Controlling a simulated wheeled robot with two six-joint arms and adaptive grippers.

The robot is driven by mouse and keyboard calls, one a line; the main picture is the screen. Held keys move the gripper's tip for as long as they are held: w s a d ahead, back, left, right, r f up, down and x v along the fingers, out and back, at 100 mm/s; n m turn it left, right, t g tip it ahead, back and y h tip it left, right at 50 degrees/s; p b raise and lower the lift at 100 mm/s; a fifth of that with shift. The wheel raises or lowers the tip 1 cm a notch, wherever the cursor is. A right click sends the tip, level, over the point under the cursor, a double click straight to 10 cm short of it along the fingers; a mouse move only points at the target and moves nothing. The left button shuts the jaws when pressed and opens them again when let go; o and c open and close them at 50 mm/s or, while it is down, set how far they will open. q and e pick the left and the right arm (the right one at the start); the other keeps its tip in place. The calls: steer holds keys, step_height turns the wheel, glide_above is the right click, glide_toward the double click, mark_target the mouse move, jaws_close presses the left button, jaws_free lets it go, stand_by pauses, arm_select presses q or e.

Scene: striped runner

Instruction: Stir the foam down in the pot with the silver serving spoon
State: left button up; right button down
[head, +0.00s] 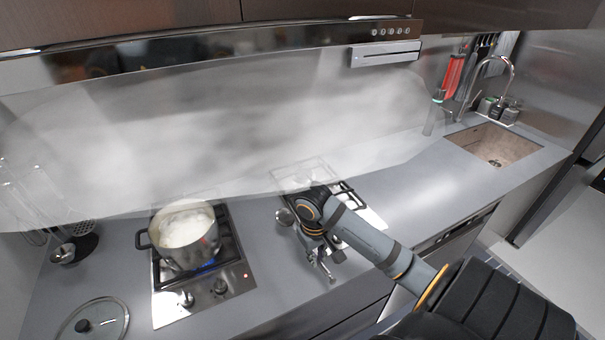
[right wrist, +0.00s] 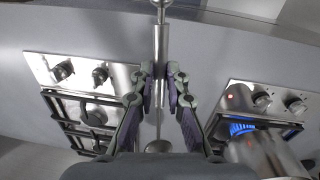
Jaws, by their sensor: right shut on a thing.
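The silver pot (head: 187,246) stands on the left hob. White foam (head: 184,228) fills it up to near the rim. My right gripper (head: 322,254) is over the counter to the right of the pot, apart from it. It is shut on the silver serving spoon (head: 285,217), whose round bowl points back and left. In the right wrist view the spoon's handle (right wrist: 162,45) passes between the fingers (right wrist: 160,85), and part of the bowl shows below them. The pot's side (right wrist: 250,153) shows at lower right there. My left gripper is not in view.
A blue flame burns under the pot on the left hob (head: 170,305). A second hob (head: 370,215) lies partly behind my right arm. A glass lid (head: 105,315) lies at front left. Steam veils the back wall. Open counter (head: 262,275) lies between the hobs.

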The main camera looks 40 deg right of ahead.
step_height(320, 180, down, 9)
steer(key=b, duration=0.8)
steer(key=shift+b, duration=0.35)
steer(key=shift+r, duration=0.25)
steer(key=c, duration=2)
jaws_free()
steer(key=shift+c, duration=0.2)
jaws_close()
